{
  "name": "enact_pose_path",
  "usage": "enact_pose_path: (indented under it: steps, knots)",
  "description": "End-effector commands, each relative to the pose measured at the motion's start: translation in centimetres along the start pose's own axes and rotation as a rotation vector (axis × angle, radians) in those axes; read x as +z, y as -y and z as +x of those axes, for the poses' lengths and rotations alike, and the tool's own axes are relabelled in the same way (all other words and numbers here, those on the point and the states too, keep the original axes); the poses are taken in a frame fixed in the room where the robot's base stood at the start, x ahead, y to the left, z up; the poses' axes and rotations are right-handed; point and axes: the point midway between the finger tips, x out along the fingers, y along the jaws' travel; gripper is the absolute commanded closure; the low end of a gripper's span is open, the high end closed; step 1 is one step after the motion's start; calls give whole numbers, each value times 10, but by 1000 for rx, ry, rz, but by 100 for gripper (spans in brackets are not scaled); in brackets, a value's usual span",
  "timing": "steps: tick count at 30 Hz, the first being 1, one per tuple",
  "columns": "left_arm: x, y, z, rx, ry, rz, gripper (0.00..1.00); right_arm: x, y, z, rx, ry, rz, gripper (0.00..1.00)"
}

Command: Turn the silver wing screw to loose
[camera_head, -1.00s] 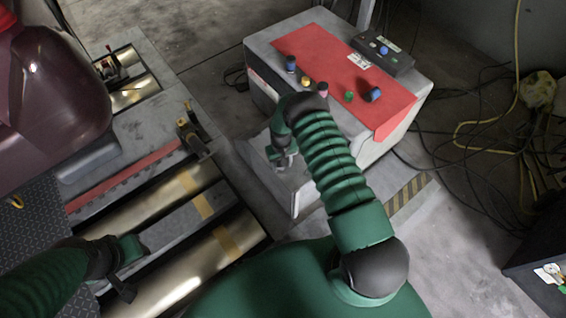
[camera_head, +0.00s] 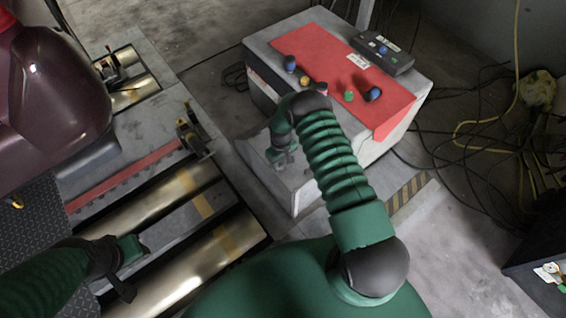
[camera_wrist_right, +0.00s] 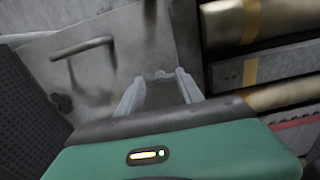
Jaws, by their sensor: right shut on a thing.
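My right gripper (camera_head: 280,158) is low against the left side of the grey and red control cabinet (camera_head: 398,122). In the right wrist view its two fingers (camera_wrist_right: 158,88) reach forward and are shut on a small grey piece, the silver wing screw (camera_wrist_right: 161,75). Only a little of the screw shows between the fingertips, and its turn angle cannot be read. In the head view the screw is hidden by the gripper and wrist. My left gripper (camera_head: 130,268) is over the rollers at lower left; its jaws are unclear.
Brass rollers (camera_head: 150,212) with yellow tape lie left of the cabinet. Coloured knobs (camera_head: 348,96) stand on the cabinet's red top. A bent grey bar (camera_wrist_right: 82,48) is left of my fingers in the wrist view. Black and yellow cables (camera_head: 480,149) lie on the floor at right.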

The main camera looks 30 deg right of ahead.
Motion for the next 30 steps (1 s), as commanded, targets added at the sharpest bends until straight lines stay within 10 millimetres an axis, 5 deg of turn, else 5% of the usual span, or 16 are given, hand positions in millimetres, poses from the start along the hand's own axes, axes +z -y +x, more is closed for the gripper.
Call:
enact_pose_path:
  steps: [6, 17, 30]
  knots:
    - [0, 0, 0, 0, 0, 0, 64, 4, 0, 2, -2, 10, 1, 35]
    - [-1, 0, -4, 0, 0, 0, 64, 1, 1, -7, -1, 3, 1, 35]
    - [-10, 0, -44, 0, 0, 0, 64, 3, 0, -126, -1, 2, 2, 35]
